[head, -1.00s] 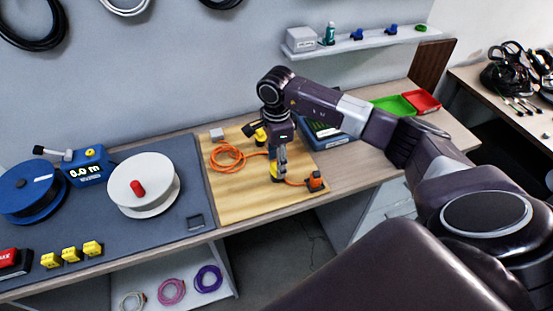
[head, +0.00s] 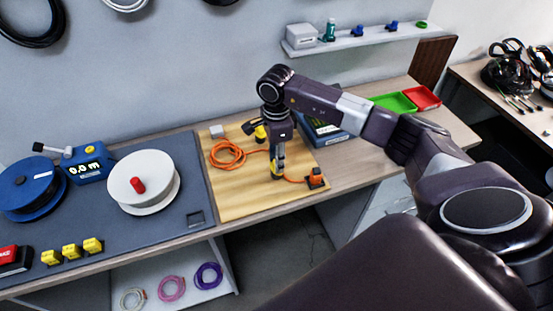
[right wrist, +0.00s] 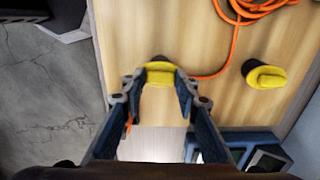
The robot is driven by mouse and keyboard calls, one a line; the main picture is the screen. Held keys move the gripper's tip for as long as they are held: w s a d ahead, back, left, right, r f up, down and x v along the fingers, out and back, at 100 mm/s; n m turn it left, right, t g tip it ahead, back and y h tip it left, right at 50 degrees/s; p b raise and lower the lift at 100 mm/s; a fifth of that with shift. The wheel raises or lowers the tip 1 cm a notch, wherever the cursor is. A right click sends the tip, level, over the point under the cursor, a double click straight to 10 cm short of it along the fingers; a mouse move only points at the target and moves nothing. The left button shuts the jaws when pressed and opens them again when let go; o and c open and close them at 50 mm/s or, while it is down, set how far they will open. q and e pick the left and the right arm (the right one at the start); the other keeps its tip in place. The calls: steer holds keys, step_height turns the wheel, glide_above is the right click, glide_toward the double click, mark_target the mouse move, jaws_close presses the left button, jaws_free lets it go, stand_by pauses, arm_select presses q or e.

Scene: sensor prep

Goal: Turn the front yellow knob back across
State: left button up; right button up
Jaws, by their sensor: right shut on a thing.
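The front yellow knob (right wrist: 160,72) sits on the wooden board, between the fingertips of my right gripper (right wrist: 158,88) in the right wrist view. The gripper is shut on it, and the top of the knob shows between the tips. In the head view my right gripper (head: 278,174) points straight down at the board, and its fingers cover much of the front knob. The back yellow knob (head: 260,133) stands apart, behind the gripper; it also shows at the right of the right wrist view (right wrist: 265,76). My left gripper is not in view.
An orange cable (head: 229,155) is coiled on the wooden board (head: 240,202) and runs past the front knob to an orange-and-black block (head: 316,178). A blue device (head: 325,130) stands behind my arm. A white spool (head: 155,192) lies to the left. The board's front left is clear.

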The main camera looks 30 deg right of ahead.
steer(key=m+b, duration=0.2)
steer(key=m, duration=0.1)
steer(key=shift+f, duration=0.1)
steer(key=m+b, duration=0.2)
steer(key=m, duration=0.3)
steer(key=m+b, duration=0.1)
steer(key=m, duration=0.3)
steer(key=shift+m+b, duration=0.3)
steer(key=shift+b, duration=0.1)
steer(key=m, duration=0.2)
steer(key=m+b, duration=0.1)
steer(key=m, duration=0.1)
steer(key=shift+r+m, duration=0.2)
steer(key=shift+m, duration=0.5)
steer(key=o, duration=1.1)
steer(key=shift+o, duration=0.2)
step_height(320, 180, up, 12)
